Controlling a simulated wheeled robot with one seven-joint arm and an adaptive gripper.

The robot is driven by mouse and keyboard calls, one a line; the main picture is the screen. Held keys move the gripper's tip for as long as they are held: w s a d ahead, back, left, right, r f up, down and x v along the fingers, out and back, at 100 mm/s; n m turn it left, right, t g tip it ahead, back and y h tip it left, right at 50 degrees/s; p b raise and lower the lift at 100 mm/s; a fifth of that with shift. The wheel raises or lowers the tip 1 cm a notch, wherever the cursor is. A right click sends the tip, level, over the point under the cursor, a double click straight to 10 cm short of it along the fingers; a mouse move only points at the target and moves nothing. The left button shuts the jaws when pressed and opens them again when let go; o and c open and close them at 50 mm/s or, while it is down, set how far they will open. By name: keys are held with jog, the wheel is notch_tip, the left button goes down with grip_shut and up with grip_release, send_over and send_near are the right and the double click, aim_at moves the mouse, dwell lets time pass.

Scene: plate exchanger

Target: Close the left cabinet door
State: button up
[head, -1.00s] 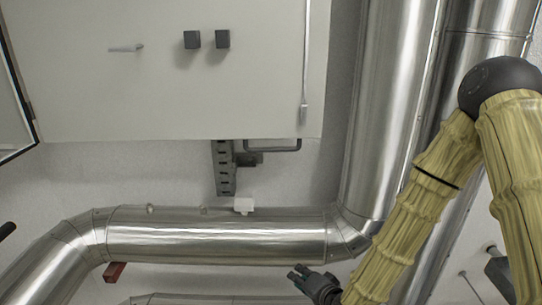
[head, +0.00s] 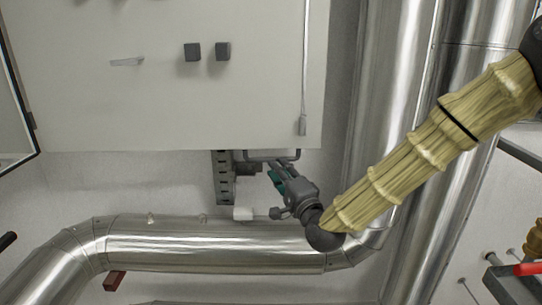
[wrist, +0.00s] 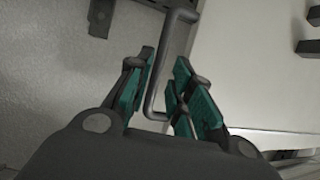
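A white cabinet (head: 150,90) fills the upper left of the head view. At its left edge, a pale, dark-edged panel (head: 14,125) stands out at an angle; it looks like the left door, swung open, and most of it is outside the picture. My gripper (head: 273,171) is below the cabinet's lower edge, right of centre and far from that panel. In the wrist view my gripper (wrist: 163,62) has its teal-padded fingers apart. A dark bent bar (wrist: 158,72) under the cabinet lies between them; contact cannot be told.
A shiny horizontal pipe (head: 210,245) runs below my gripper and bends up into a thick vertical pipe (head: 385,110) at the right. A slotted grey bracket (head: 223,180) is left of the gripper. A red-handled item (head: 527,269) is at the lower right.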

jog(key=shift+p+x, duration=0.9)
jog(key=shift+x, duration=1.95)
jog(key=shift+f, duration=0.1)
grip_shut()
